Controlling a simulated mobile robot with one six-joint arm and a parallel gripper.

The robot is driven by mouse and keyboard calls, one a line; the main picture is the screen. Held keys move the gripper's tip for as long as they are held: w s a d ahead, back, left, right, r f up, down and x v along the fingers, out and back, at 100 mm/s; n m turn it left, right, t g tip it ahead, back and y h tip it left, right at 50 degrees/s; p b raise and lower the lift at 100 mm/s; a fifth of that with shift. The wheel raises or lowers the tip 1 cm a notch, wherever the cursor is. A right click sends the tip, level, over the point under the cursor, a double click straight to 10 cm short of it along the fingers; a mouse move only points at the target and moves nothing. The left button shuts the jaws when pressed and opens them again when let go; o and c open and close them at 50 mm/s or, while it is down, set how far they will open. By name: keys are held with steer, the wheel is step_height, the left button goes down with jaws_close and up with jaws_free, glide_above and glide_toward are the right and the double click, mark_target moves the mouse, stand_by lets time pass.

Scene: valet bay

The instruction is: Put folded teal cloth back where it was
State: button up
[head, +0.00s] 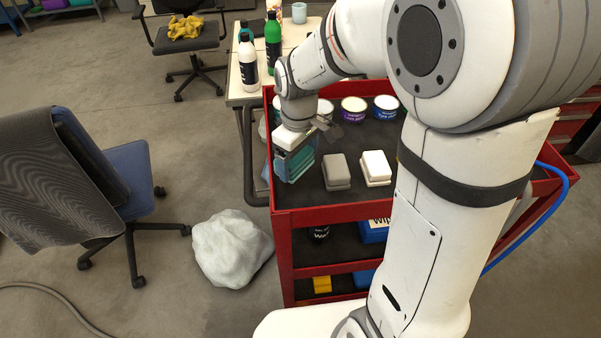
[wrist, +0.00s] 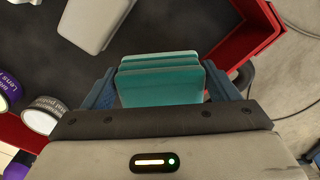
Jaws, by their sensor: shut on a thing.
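The folded teal cloth (head: 302,166) is between the jaws of my gripper (head: 293,168), over the left part of the red cart's dark top tray (head: 330,195). In the wrist view the teal cloth (wrist: 160,82) shows as several stacked folds, with a blue finger of my gripper (wrist: 162,90) on each side. I cannot tell whether its underside touches the tray.
A grey block (head: 336,172) and a white block (head: 376,167) sit right of the cloth. Several round tins (head: 354,108) stand along the tray's back. A side table with bottles (head: 248,62) is behind. A blue chair (head: 125,178) and pale bundle (head: 231,247) are left.

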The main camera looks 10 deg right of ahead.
mark_target(299, 172)
steer(key=shift+f, duration=2.3)
steer(key=o, duration=0.8)
steer(key=shift+b, duration=0.3)
